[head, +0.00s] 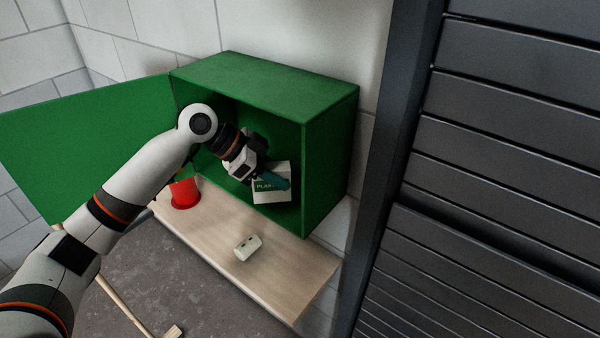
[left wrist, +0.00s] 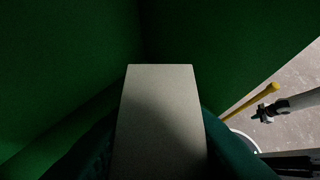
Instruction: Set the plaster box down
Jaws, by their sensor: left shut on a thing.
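The plaster box (head: 266,196) is white with dark lettering, partly covered by my gripper. It is inside the open green cabinet (head: 331,150), near the right wall. My left gripper (head: 274,178) reaches in from the left and is shut on the box. In the left wrist view the box (left wrist: 161,115) shows as a pale block between the teal fingers, with green walls around it. Whether its underside touches the cabinet floor cannot be told. What looks like my right gripper (left wrist: 265,113) shows small at the right of the left wrist view; its jaws are unclear.
The cabinet door (head: 85,140) stands open to the left. A red cup (head: 184,193) and a small pale block (head: 247,247) are on the wooden shelf (head: 285,277). A long-handled tool (head: 122,307) is below. Dark slatted panels (head: 500,150) stand at right.

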